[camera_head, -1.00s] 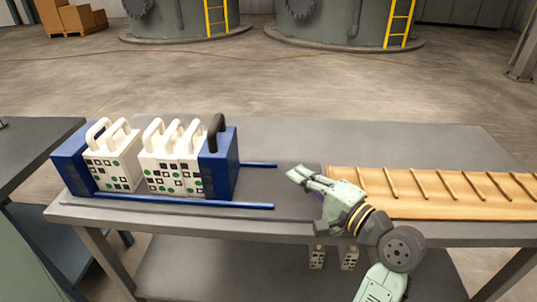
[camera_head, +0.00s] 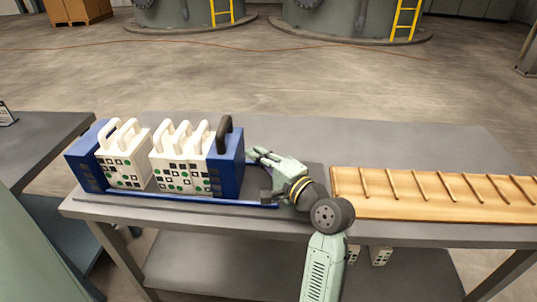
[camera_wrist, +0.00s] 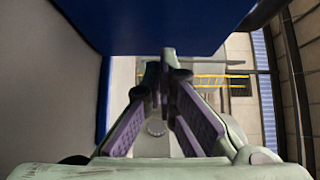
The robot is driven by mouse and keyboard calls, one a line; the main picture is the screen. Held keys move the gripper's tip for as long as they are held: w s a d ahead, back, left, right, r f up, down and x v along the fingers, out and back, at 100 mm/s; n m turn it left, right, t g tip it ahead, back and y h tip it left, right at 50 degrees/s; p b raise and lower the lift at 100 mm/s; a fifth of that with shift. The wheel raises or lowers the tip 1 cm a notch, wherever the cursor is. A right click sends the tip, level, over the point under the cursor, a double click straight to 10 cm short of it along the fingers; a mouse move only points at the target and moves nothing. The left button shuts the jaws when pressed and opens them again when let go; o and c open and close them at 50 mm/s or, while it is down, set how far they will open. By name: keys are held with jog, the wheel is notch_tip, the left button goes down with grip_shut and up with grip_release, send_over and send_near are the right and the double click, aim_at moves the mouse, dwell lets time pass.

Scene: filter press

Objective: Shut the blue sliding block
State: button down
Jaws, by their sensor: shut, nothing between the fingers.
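The blue sliding block (camera_head: 226,165), with a black handle on top, stands upright at the right end of the plate stack. It sits at the blue rails (camera_head: 262,204) and is close against the right group of white plates (camera_head: 182,160). My gripper (camera_head: 252,152) is shut and empty at the right side of the block, fingers pointing left and back. I cannot tell whether it touches the block. In the wrist view the closed fingertips (camera_wrist: 167,62) lie just below a large dark blue surface (camera_wrist: 150,20).
Another white plate group (camera_head: 123,160) stands against the left blue end block (camera_head: 86,160), with a narrow gap before the right group. A ridged wooden rack (camera_head: 430,196) lies on the table at right. The table (camera_head: 400,145) behind is clear.

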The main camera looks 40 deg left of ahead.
aim_at(242, 156)
jog(key=s+a, duration=0.1)
jog(key=s+a+p, duration=0.1)
jog(key=a, duration=0.1)
jog(key=shift+s+a+r, duration=0.1)
jog(key=shift+s+a, duration=0.05)
jog(key=shift+a, duration=0.15)
jog(key=shift+s+a, duration=0.2)
jog(key=shift+a, duration=0.05)
jog(key=shift+p, duration=0.3)
